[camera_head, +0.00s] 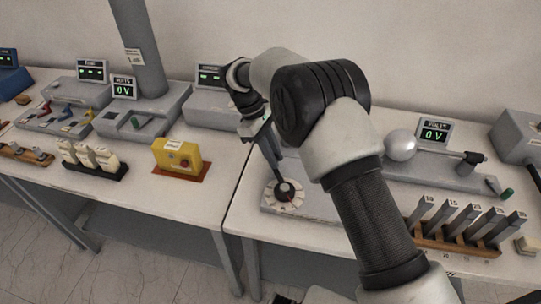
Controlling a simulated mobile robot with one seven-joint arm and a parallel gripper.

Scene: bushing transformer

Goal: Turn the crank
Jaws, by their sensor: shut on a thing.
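A round white dial (300,203) with a dark hub sits on a grey base on the right table, below my arm. The crank (271,160), a dark bar, rises from this hub at a tilt toward my gripper. My gripper (259,132) is shut on the upper end of the crank, above and left of the dial. The fingertips are small and dark here, so the exact contact is hard to see. My forearm and elbow hide part of the table right of the dial.
A yellow box (177,157) with a red button stands on the left table, near the gap between tables. A grey unit with a display (435,132) and a silver ball (400,145) lies right of my arm. Upright grey bars (464,221) stand in a wooden rack at front right.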

